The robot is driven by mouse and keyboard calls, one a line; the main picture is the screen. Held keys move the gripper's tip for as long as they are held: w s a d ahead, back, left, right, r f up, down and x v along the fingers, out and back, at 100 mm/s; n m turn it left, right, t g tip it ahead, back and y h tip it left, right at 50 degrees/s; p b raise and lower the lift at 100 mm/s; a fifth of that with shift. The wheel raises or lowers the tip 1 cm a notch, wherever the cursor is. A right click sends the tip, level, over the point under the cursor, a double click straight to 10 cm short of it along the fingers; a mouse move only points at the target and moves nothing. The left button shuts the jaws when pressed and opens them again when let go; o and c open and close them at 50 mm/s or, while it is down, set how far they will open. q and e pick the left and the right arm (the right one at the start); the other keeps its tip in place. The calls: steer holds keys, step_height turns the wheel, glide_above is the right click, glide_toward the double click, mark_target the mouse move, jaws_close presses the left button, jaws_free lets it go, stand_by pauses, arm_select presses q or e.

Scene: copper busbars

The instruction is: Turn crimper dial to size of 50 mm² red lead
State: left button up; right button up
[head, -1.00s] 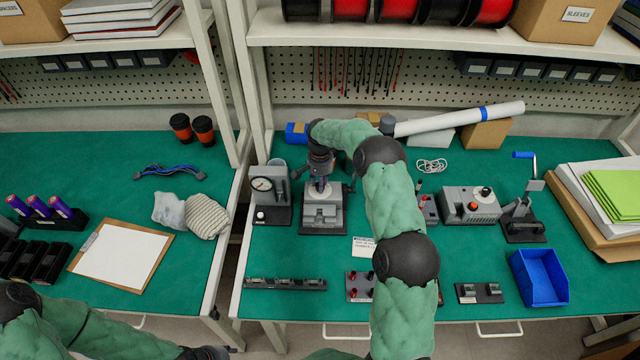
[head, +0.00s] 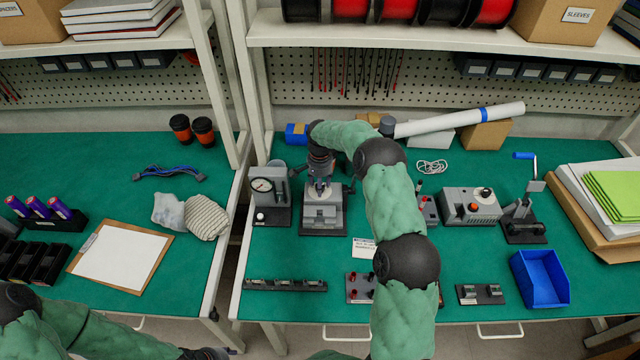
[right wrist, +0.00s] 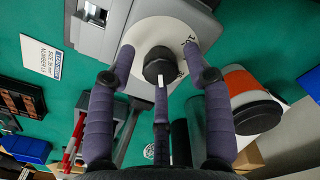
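The grey crimper (head: 323,217) stands on the green bench, partly hidden by my right arm. In the right wrist view, its dial is a white disc (right wrist: 140,32) with a black knob (right wrist: 158,66) and a pale pointer line. Some printed numbers show at the disc's edge, but most are hidden. My right gripper (right wrist: 159,78) has purple fingers spread around the knob, with visible gaps on both sides; it also shows above the crimper in the head view (head: 320,180). My left gripper (head: 205,353) is at the bottom edge, its fingers unclear. I cannot identify the 50 mm² red lead.
A gauge device (head: 268,192) stands close left of the crimper. A printed card (head: 363,247) lies in front, right. A grey box with a dial (head: 470,206), a lever press (head: 524,215) and a blue bin (head: 540,278) are farther right. Red and black leads (head: 350,70) hang behind.

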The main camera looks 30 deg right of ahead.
steer(key=shift+r, duration=0.15)
step_height(320, 180, up, 12)
stand_by(0.7)
stand_by(0.4)
